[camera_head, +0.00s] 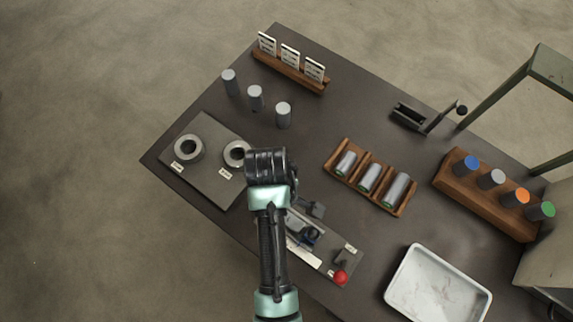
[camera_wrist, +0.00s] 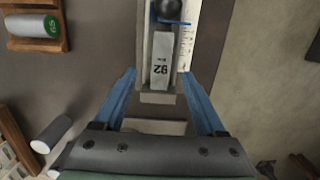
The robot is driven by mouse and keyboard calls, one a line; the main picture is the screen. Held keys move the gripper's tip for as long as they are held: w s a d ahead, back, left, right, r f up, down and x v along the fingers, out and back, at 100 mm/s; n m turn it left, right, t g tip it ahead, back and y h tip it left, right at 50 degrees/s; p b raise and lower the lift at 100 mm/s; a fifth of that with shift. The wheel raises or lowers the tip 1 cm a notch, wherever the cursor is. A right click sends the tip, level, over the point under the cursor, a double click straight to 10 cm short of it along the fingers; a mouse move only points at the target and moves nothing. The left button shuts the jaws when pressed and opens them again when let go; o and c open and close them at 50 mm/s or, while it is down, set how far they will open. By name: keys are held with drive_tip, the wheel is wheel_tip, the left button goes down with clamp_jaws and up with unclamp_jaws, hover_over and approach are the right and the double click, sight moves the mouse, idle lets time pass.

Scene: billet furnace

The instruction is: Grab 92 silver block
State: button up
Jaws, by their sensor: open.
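The silver block (camera_wrist: 161,62) marked 92 shows in the wrist view, lying in a narrow pale channel of a fixture, with a dark round knob beyond it. My gripper (camera_wrist: 159,76) is open, its two blue fingers apart, one on each side of the block and channel. I cannot tell how far above the block the fingertips are. In the head view the fixture (camera_head: 343,262) with a red ball knob lies beside my arm. My arm covers part of it, and I cannot make out the block there.
A wooden tray (camera_head: 409,210) holds three grey cylinders. Three cylinders stand upright near a card rack (camera_head: 262,57). A ring plate (camera_head: 205,197) lies left of my arm. A wooden rack (camera_head: 443,184) with coloured-top cylinders and a white tray (camera_head: 398,285) are at right.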

drive_tip(key=shift+s+f, duration=0.2)
drive_tip(key=shift+f, duration=0.1)
drive_tip(key=shift+s+d+f+p, duration=0.15)
drive_tip(key=shift+f+p, duration=0.35)
drive_tip(key=shift+f, duration=1.8)
clamp_jaws()
drive_tip(key=shift+r, duration=0.1)
